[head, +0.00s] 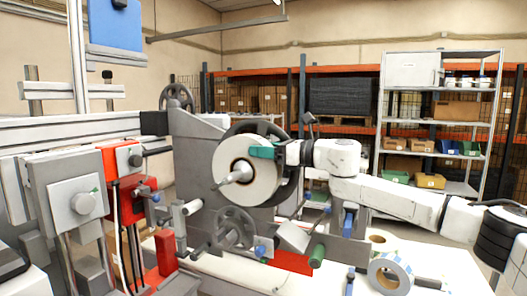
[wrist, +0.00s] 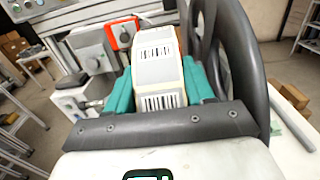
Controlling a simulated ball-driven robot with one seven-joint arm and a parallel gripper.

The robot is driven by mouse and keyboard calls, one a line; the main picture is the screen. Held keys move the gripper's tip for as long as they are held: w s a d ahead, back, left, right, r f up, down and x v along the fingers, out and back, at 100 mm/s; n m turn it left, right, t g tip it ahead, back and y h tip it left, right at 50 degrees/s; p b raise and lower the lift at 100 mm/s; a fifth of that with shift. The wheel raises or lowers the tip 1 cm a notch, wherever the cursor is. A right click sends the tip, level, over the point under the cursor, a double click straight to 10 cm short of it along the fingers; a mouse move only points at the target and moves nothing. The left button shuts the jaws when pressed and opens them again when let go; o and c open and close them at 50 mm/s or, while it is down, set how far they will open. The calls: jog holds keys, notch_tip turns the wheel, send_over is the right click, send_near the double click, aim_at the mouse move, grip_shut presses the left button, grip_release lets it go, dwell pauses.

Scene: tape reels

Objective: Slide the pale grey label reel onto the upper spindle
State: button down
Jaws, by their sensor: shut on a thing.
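The pale grey label reel (head: 262,185) stands upright at the machine, in front of a black spoked flange (head: 292,180). The upper spindle (head: 230,176) shows its tip at the reel's centre, so the reel appears to be around it. My gripper (head: 262,152), with teal fingers, is shut on the reel's upper right rim. In the wrist view, my gripper (wrist: 160,88) has one finger on each side of the reel (wrist: 157,65), whose edge carries printed bars. The black flange (wrist: 237,60) is to the right, with a finger between it and the reel. The spindle's root is hidden.
A lower spindle with a grey spoked flange (head: 235,226) sits below the reel. A blue-and-white roll (head: 375,277) and a brown roll (head: 378,240) lie on the white table (head: 440,262). A red machine unit (head: 124,165) is at left. Shelving (head: 442,99) stands well behind.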

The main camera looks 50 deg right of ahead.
jog(key=shift+r, duration=0.15)
jog(key=c, duration=0.6)
grip_release()
jog(key=shift+o, duration=1.3)
jog(key=shift+f, duration=0.3)
jog(key=b+v, duration=0.2)
jog(key=v, duration=0.8)
jog(key=shift+s+r, duration=0.2)
jog(key=shift+s, duration=0.2)
jog(key=shift+d, duration=0.15)
